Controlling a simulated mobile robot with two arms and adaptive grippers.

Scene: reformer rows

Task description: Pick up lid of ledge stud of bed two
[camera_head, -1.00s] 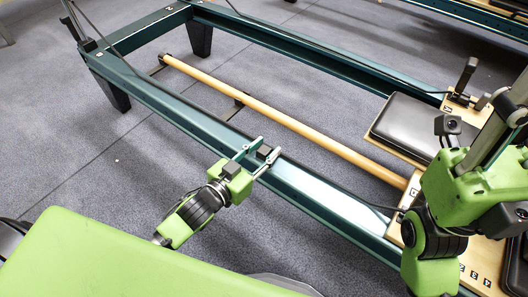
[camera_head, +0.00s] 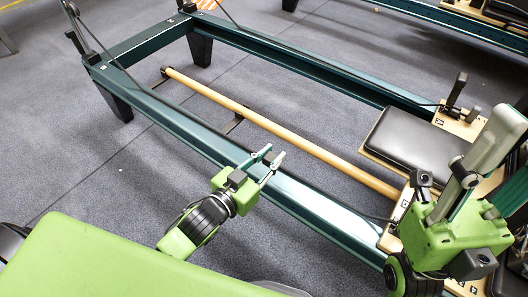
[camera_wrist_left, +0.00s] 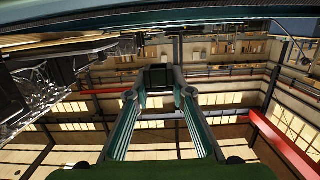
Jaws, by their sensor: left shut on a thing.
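My left gripper (camera_head: 270,156) is over the near green rail (camera_head: 310,200) of the reformer bed in the head view. Its two fingers are shut on a small dark block, likely the lid (camera_wrist_left: 159,77), which shows between the fingertips in the left wrist view. The ledge stud cannot be made out; the gripper hides part of the rail. My right gripper (camera_head: 482,165) is at the right of the head view, close to the camera. How far its fingers are apart cannot be told.
A wooden bar (camera_head: 290,135) lies lengthwise inside the bed frame. A black padded carriage (camera_head: 405,140) is at the right. Grey floor (camera_head: 60,130) is clear left of the bed.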

